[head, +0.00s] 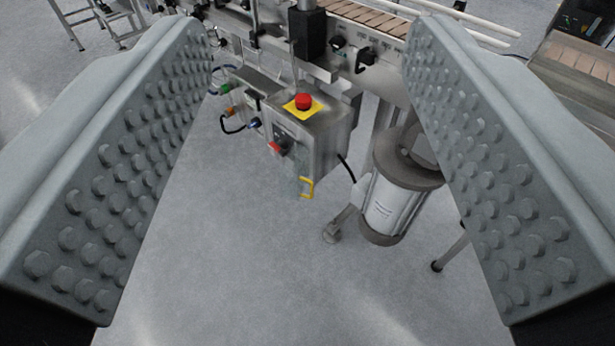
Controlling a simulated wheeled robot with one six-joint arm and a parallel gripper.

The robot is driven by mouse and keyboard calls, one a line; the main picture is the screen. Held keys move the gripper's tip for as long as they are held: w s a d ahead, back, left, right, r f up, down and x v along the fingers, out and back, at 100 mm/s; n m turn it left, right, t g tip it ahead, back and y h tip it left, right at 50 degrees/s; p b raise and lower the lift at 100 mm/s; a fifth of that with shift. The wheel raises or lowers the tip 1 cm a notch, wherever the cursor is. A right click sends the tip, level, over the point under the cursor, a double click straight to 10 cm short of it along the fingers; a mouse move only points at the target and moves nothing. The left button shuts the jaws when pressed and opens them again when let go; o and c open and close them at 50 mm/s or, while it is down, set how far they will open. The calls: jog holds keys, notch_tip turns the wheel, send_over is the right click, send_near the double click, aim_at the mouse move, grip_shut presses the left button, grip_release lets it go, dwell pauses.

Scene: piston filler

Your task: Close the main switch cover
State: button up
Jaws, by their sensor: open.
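My gripper (308,48) is open, its two studded grey fingers spread wide at the left and right of the head view with nothing between them. Beyond them, some way off, stands a grey metal control box (320,140). A red switch knob (276,147) sits on a dark plate on the box's front. To its lower right is a panel with a yellow handle (306,187) at its bottom edge. It looks like the main switch cover, swung out from the knob, but its clear part is hard to make out.
A red emergency button on a yellow plate (303,103) tops the box. A conveyor (365,20) runs behind it. A grey cylindrical motor (392,195) stands to the right, with support feet near it. The floor (250,270) in front is clear.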

aim_at(303, 174)
jog(key=shift+w, duration=0.1)
jog(key=c, duration=0.4)
jog(key=shift+w+d+f+g, duration=0.2)
jog(key=shift+w+f, duration=0.25)
jog(key=shift+w, duration=0.15)
jog(key=shift+w+d+f+g, duration=0.1)
jog(key=shift+w+f+g, duration=0.1)
jog(key=shift+w+f, duration=0.3)
grip_shut()
jog(key=w+d+f+g, duration=0.2)
jog(key=w+f+g, duration=0.1)
jog(key=w+f, duration=0.5)
jog(key=w+d+f+g, duration=0.2)
jog(key=w+f+g, duration=0.1)
jog(key=w+f, duration=0.5)
jog(key=w+d+f+g+y, duration=0.2)
jog(key=w+f, duration=0.2)
jog(key=f, duration=0.6)
jog(key=w+d+f+g+y, duration=0.1)
jog(key=w+d+f, duration=0.3)
jog(key=f, duration=0.6)
jog(key=w+d+f+g+y, duration=0.15)
jog(key=w+f, duration=0.35)
jog(key=f, duration=0.5)
jog(key=w+a+f, duration=0.5)
jog(key=a+f, duration=0.3)
jog(key=shift+g, duration=0.35)
